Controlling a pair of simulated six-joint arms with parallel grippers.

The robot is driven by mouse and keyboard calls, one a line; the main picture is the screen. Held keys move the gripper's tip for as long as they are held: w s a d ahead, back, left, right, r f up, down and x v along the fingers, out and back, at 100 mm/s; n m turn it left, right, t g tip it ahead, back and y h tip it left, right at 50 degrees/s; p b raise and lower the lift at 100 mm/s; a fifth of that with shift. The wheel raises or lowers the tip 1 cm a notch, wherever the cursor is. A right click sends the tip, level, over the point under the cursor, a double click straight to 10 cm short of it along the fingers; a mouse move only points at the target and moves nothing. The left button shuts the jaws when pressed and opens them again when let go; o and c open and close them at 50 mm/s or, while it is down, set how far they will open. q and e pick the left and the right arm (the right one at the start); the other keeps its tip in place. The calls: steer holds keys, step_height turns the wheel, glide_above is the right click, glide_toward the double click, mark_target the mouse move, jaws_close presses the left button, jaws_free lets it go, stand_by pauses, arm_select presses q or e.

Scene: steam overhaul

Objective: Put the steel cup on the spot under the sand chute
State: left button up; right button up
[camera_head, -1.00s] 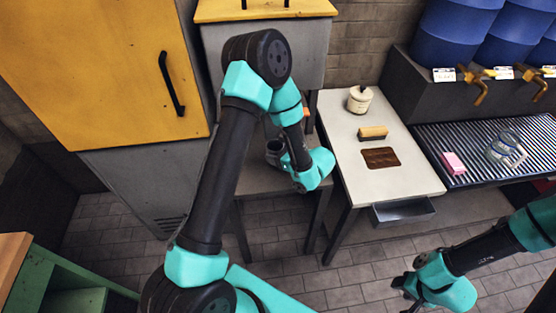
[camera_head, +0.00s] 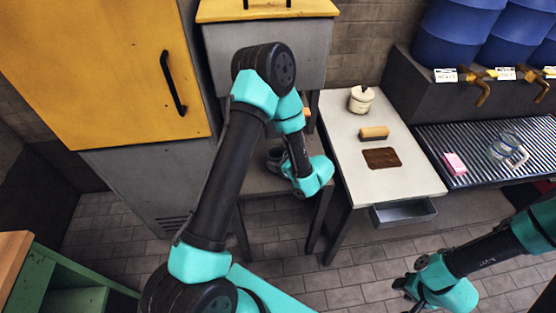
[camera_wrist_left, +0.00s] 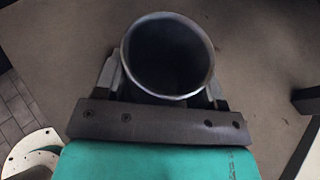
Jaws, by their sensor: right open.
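The steel cup (camera_head: 275,155) is upright over the low grey table (camera_head: 262,182) below the grey hopper; I cannot tell whether its base touches the table. My left gripper (camera_head: 284,163) is at the cup. In the left wrist view the cup's round mouth (camera_wrist_left: 168,55) sits between my two fingers (camera_wrist_left: 165,88), which are closed on its sides. The inside of the cup is dark. The sand chute's outlet and the spot under it are hidden or not clear behind my left arm. My right gripper (camera_head: 408,297) is open and empty at the lower right.
A pale table (camera_head: 350,130) stands to the right with a white pot (camera_head: 361,99), a wooden-backed brush (camera_head: 374,133) and a dark brown patch. A ribbed rack (camera_head: 455,140) holds a pink block (camera_head: 454,163) and a glass jug (camera_head: 508,150). A yellow-doored cabinet (camera_head: 95,70) stands left.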

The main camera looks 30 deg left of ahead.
arm_select(q)
steer(key=o, duration=0.4)
steer(key=shift+c, duration=0.2)
steer(key=shift+r, duration=0.1)
steer(key=shift+d+r, duration=0.1)
steer(key=v, duration=1.2)
